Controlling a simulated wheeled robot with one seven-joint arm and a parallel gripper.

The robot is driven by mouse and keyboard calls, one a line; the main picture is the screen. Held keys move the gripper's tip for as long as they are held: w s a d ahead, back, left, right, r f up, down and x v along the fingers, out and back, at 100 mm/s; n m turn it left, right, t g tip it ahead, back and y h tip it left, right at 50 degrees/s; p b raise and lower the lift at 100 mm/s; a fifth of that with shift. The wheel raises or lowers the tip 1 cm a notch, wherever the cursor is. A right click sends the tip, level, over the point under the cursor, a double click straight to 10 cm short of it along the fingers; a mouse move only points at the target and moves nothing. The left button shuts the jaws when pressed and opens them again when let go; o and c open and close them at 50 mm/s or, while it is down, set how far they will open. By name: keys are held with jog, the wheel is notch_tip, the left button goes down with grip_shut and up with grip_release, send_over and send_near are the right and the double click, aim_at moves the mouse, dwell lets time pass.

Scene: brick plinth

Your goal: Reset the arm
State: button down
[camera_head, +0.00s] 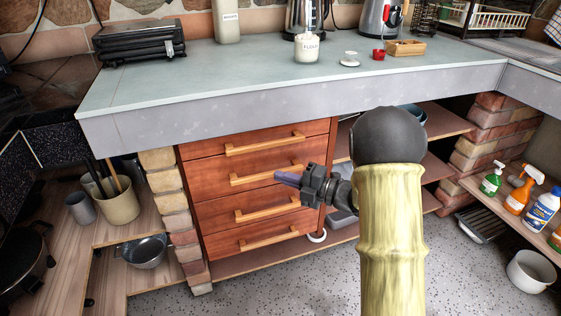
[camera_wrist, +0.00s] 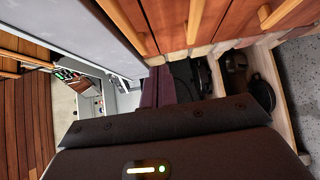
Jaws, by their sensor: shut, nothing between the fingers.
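My gripper (camera_head: 288,177) is shut and empty in the head view. It points left in front of the wooden drawer unit (camera_head: 222,196), near the second drawer handle (camera_head: 262,174). My arm's pale, bamboo-like link and dark round joint fill the right of centre. In the wrist view the shut purple fingers (camera_wrist: 168,88) stand close together above the dark gripper body. The drawer fronts and handles run along the top of the wrist view.
Above the drawers is a grey-green counter (camera_head: 240,75) with a toaster (camera_head: 140,42), a flour jar (camera_head: 307,48) and a wooden box (camera_head: 405,48). Open shelves flank the drawers. Spray bottles (camera_head: 519,190) stand at the right. The speckled floor (camera_head: 285,275) in front is clear.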

jog(key=d+r+m+t+h+p, duration=0.1)
jog(key=d+m+t+h+p, duration=0.25)
jog(key=d+m+h, duration=0.85)
jog(key=s+a+f+m+g+h+p, duration=0.15)
jog(key=s+m+g, duration=0.25)
jog(key=s+m, duration=0.6)
jog(key=s+m+g+h+p, duration=0.15)
jog(key=s+m+g, duration=0.35)
jog(key=s+m, duration=0.5)
notch_tip(320, 180, up, 38)
jog(key=s+n+p, duration=0.1)
jog(key=s+p, duration=0.1)
jog(key=p, duration=3.5)
jog(key=shift+s+f+n+h+p, duration=0.2)
jog(key=shift+s+n+h+p, duration=0.1)
jog(key=shift+n+h+p, duration=0.1)
